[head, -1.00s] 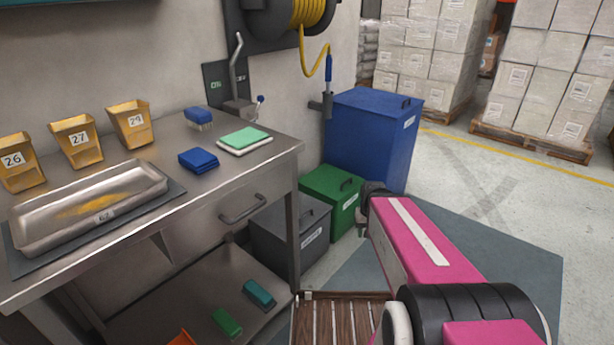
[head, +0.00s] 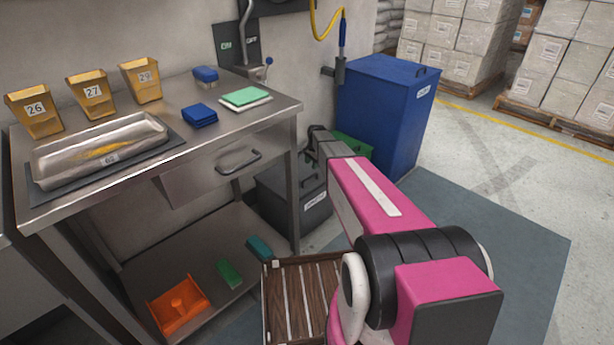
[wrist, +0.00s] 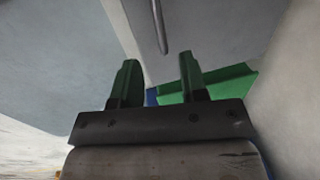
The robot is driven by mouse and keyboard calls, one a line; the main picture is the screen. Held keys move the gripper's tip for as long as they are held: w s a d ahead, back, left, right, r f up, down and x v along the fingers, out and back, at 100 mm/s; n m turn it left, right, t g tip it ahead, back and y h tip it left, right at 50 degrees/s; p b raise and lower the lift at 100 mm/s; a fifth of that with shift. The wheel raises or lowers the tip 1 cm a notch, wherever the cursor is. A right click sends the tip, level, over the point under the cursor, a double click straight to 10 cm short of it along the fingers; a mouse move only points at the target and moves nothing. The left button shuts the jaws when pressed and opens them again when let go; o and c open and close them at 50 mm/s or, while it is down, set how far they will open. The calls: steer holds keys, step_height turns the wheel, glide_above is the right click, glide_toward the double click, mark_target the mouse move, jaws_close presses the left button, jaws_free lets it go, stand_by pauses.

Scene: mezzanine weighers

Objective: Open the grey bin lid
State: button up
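The grey bin (head: 277,203) stands on the floor behind the workbench's front right leg, which hides part of it. Its lid looks closed, with a dark handle near the front and a white label below. My arm reaches down over the bins in the head view; its wrist end is above and behind the grey bin's right side, and the fingers are hidden there. In the wrist view my gripper (wrist: 158,62) is open and empty, its two fingers apart. A grey bar shows beyond the fingertips against a grey panel; I cannot tell whether it is the lid handle.
A green bin (head: 352,148) is mostly hidden behind my arm. A tall blue bin (head: 385,115) stands behind it. The steel workbench (head: 225,128) with its drawer overhangs the left side. A wooden slatted platform (head: 300,300) lies in front. Floor at right is clear.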

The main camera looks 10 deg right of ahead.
steer(key=f, duration=0.5)
steer(key=w+f, duration=0.1)
steer(key=f, duration=0.2)
steer(key=shift+a+f, duration=0.15)
steer(key=shift+a, duration=0.15)
steer(key=shift+c, duration=0.3)
jaws_close()
